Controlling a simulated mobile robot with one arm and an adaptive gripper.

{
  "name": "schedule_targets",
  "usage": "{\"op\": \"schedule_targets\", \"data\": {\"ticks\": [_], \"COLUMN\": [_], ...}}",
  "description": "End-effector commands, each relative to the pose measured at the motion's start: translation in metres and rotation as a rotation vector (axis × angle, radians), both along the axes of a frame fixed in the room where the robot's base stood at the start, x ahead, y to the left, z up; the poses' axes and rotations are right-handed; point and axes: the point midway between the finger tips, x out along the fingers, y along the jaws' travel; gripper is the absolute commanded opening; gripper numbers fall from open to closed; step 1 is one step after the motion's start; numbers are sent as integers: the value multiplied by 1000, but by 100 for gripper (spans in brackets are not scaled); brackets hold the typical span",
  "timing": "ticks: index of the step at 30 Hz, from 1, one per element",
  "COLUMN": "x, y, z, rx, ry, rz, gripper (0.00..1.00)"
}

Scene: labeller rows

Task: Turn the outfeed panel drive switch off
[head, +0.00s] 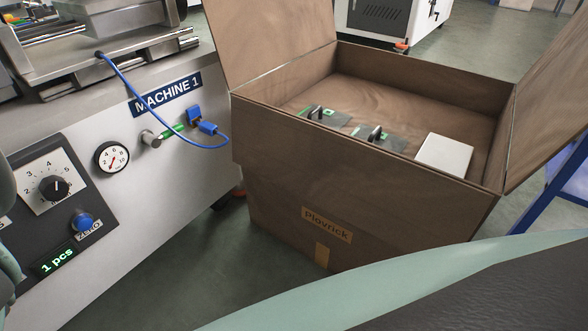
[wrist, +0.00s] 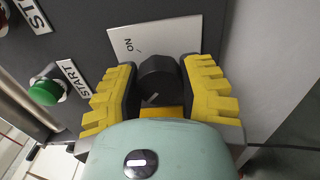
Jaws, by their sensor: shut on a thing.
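In the wrist view, a black rotary switch knob (wrist: 155,76) stands on a white plate (wrist: 183,33) marked ON, on a dark grey panel. My gripper (wrist: 160,72), with yellow ribbed finger pads, is shut on the knob, one finger on each side. A short white mark shows on the knob's face; I cannot tell for sure which label it points to. Only ON is readable on the plate; its lower part is hidden by the knob and fingers. No panel name is visible. The gripper does not show in the head view.
In the wrist view, a green START button (wrist: 45,91) sits left of the gripper. In the head view, MACHINE 1 (head: 190,225) has a black dial (head: 54,187), a gauge (head: 112,158) and a blue knob (head: 83,222). An open brown box (head: 290,200) stands beside it.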

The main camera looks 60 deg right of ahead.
Motion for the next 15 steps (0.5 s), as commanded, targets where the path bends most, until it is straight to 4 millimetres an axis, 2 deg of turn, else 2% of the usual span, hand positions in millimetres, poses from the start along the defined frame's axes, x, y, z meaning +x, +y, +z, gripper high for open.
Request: {"op": "schedule_targets", "data": {"ticks": [2, 3, 11, 15], "x": [0, 0, 0, 0], "y": [-1, -2, -1, 0], "z": [-1, -1, 0, 0], "rx": [-4, -3, -1, 0], "ry": [3, 3, 0, 0], "rz": [-3, -3, -1, -1], "gripper": [5, 45, 72, 74]}}
